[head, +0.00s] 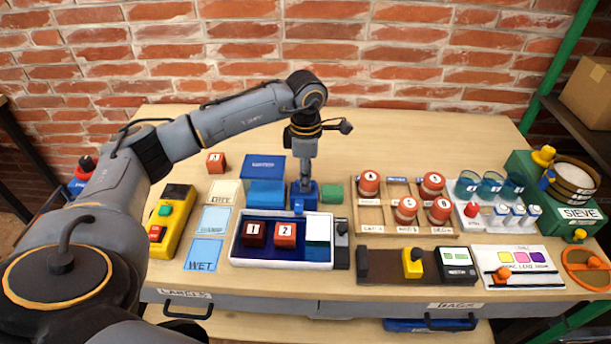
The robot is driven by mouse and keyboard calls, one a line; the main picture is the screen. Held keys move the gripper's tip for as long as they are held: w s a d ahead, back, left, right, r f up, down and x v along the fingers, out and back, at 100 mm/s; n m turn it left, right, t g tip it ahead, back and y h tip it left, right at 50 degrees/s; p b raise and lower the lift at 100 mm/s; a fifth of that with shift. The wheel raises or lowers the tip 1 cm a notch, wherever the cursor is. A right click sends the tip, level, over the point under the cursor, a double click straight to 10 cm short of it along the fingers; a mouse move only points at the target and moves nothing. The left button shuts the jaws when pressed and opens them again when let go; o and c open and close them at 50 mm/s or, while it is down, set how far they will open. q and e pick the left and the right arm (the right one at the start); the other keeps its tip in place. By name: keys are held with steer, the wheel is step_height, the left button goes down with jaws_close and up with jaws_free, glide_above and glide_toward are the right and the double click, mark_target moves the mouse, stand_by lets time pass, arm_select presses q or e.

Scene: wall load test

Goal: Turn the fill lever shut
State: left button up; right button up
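My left arm reaches in from the left, and its gripper (305,180) points straight down at the middle of the table. Its fingers are small and merge with a blue fitting (303,197), so I cannot tell whether they are open or touch it. The fitting has a small blue lever-like part (298,206) at its front, possibly the fill lever; its angle is unclear. My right gripper is not in view.
In front is a white-rimmed tray (236,262) with blocks 1 and 2. A wooden rack (388,213) of red-capped jars stands right of the fitting. A yellow button box (172,220) and label cards lie left. A green sieve machine (582,212) stands far right.

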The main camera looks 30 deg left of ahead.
arm_select(q)
steer(key=shift+f, duration=0.1)
step_height(320, 180, up, 12)
stand_by(0.6)
